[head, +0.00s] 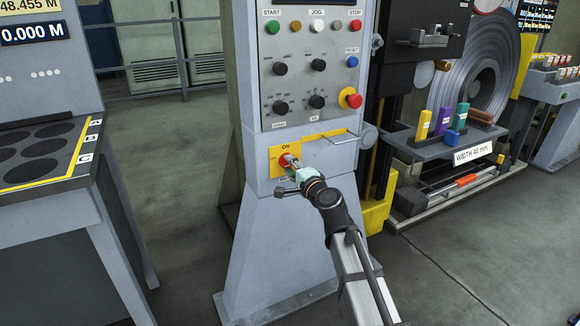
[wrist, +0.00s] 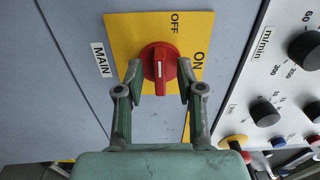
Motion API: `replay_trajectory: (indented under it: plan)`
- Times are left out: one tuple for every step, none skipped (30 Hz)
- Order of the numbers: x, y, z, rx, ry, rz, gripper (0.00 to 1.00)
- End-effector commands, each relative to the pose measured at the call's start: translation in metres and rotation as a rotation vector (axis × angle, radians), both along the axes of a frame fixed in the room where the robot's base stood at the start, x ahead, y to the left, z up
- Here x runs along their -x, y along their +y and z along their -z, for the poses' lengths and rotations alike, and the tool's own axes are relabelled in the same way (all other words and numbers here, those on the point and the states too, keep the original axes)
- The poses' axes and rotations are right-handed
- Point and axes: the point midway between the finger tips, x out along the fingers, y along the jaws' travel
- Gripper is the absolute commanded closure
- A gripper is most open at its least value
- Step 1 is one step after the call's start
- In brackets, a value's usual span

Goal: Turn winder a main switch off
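The main switch is a red rotary knob (wrist: 159,68) on a yellow plate (wrist: 125,28), with the MAIN label beside it. In the wrist view its white mark runs roughly up and down the picture; OFF is printed above it and ON to its right. In the head view the knob (head: 284,161) is low on the grey control column, partly hidden by my gripper (head: 291,165). In the wrist view my gripper (wrist: 160,72) has its fingers spread, one on each side of the knob. I cannot tell whether they touch it.
Above the switch, the control panel (head: 311,75) carries buttons, black knobs and a red emergency stop (head: 350,97).

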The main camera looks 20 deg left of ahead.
Motion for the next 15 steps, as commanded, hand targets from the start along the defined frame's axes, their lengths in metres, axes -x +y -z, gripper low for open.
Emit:
replay_trajectory:
  plan:
    - [0.005,-0.005,0.0,0.0,0.0,0.001,0.62]
    - [0.008,-0.008,0.0,-0.001,-0.001,0.001,0.62]
    - [0.012,-0.012,0.0,-0.001,-0.001,0.001,0.62]
    - [0.015,-0.015,0.0,-0.001,-0.001,0.001,0.62]
    - [0.019,-0.019,0.0,-0.001,-0.001,0.001,0.62]
    - [0.024,-0.024,0.0,-0.001,-0.001,0.001,0.62]
    - [0.028,-0.028,0.0,-0.001,-0.001,0.0,0.62]
    - [0.032,-0.032,0.0,-0.001,-0.001,0.0,0.62]
    - [0.037,-0.038,0.0,-0.001,-0.001,0.0,0.62]
    - [0.041,-0.043,0.0,-0.001,-0.001,0.001,0.62]
    - [0.045,-0.047,0.0,-0.001,-0.001,0.002,0.62]
    - [0.05,-0.053,0.0,-0.001,-0.001,0.002,0.62]
    - [0.054,-0.057,0.0,-0.001,-0.001,0.001,0.62]
    - [0.058,-0.061,0.0,-0.001,-0.001,0.001,0.62]
    - [0.063,-0.066,0.001,0.0,0.0,0.0,0.62]
